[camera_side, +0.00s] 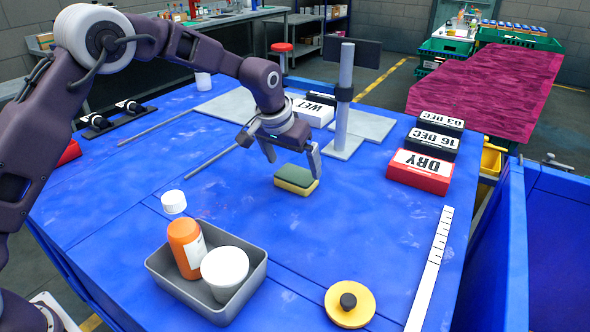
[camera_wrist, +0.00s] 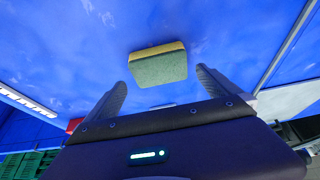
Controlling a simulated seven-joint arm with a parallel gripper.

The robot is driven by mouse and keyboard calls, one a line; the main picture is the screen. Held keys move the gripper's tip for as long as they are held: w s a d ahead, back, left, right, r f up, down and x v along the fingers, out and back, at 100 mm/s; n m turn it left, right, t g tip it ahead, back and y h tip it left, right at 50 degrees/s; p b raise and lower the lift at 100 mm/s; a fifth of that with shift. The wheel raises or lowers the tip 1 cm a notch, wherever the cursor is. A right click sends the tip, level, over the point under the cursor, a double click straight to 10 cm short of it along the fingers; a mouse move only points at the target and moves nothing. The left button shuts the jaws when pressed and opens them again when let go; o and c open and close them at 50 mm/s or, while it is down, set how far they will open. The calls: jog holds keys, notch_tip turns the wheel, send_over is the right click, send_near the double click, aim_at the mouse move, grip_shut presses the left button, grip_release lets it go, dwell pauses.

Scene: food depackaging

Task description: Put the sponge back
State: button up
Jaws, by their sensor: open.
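The sponge (camera_side: 296,179) is yellow with a dark green top and lies flat on the blue table. In the wrist view the sponge (camera_wrist: 158,65) shows ahead of the fingers and between their lines. My gripper (camera_side: 291,163) is open and empty just behind and above the sponge. Its two fingers also show in the wrist view (camera_wrist: 161,84), spread wider than the sponge. I cannot tell whether a fingertip touches it.
A grey tray (camera_side: 258,281) holds an orange bottle (camera_side: 187,247) and a white tub (camera_side: 225,272). A yellow disc (camera_side: 350,304) lies in front. A red DRY block (camera_side: 420,170), a metal stand (camera_side: 343,120) and a white ruler (camera_side: 430,270) stand or lie rightward. Table around the sponge is clear.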

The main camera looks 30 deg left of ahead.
jog(key=s+a+r, duration=0.2)
jog(key=s+r, duration=0.8)
jog(key=r, duration=0.4)
jog(key=s+a+r, duration=0.1)
jog(key=s+r, duration=0.1)
jog(key=s, duration=0.5)
jog(key=s+a+r, duration=0.2)
jog(key=s, duration=0.5)
jog(key=s+f, duration=0.2)
jog(key=s, duration=0.6)
jog(key=s+a+f+t, duration=0.1)
jog(key=s+f, duration=0.2)
jog(key=s, duration=0.6)
